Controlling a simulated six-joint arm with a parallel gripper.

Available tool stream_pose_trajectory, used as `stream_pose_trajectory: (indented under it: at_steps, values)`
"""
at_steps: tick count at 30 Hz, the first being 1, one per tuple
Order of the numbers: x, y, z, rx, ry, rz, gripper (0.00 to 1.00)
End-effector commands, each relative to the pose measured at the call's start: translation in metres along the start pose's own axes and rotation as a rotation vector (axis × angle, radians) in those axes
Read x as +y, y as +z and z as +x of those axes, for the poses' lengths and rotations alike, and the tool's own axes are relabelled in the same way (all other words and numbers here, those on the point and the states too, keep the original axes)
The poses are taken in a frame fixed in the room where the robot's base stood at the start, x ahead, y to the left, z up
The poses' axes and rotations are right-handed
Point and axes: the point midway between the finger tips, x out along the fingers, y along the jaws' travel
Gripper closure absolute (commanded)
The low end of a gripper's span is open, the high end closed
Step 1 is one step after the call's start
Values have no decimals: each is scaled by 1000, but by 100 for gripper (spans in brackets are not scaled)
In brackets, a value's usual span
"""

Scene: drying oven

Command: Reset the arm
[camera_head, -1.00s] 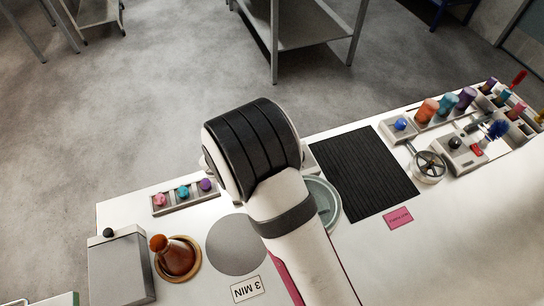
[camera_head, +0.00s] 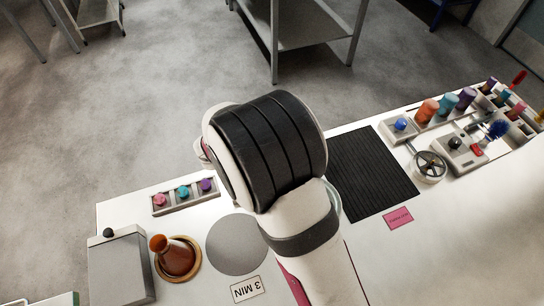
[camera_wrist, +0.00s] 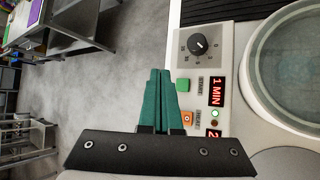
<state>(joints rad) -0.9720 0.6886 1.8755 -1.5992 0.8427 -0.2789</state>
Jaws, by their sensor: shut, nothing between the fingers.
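My gripper (camera_wrist: 158,78) shows in the wrist view with its two green fingers shut together and nothing between them. It hangs over the table edge beside a control panel with a black knob (camera_wrist: 199,44), a green button (camera_wrist: 182,85) and an orange button (camera_wrist: 187,118). In the head view my arm covers the middle of the table and hides the gripper. A round pale dish (camera_wrist: 295,60) lies right of the panel in the wrist view; my arm hides most of it in the head view.
On the table stand a brown flask (camera_head: 175,256) on a round base, a grey box (camera_head: 121,268), a panel of coloured knobs (camera_head: 184,193), a black ribbed mat (camera_head: 372,172) and a row of coloured bottles (camera_head: 446,104). A metal rack (camera_head: 312,28) stands beyond.

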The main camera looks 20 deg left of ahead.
Motion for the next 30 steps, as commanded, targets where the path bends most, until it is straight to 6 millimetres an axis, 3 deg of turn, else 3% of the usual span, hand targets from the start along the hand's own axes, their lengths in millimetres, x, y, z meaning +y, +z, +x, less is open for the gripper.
stream_pose_trajectory:
  at_steps: [7, 9, 11, 14, 15, 16, 18, 19, 21, 23, 24, 27, 30]
  values:
    - [0, 1, 0, -1, -1, 3, 100]
    - [-2, 16, -2, -17, -21, 56, 100]
    - [-10, 48, -5, -54, -71, 177, 100]
    - [-48, 134, -25, -165, -223, 548, 100]
    - [-74, 168, -40, -219, -299, 734, 100]
    - [-95, 189, -53, -259, -360, 879, 100]
    - [-150, 224, -91, -351, -510, 1239, 100]
    - [-174, 232, -110, -387, -579, 1399, 100]
    - [-220, 230, -156, -451, -740, 1781, 100]
    - [-242, 214, -187, -475, -863, 2057, 100]
    - [-250, 203, -203, -476, -930, 2203, 100]
    - [-254, 181, -225, -457, -1046, 2438, 100]
    - [-253, 172, -232, -442, -1090, 2521, 100]
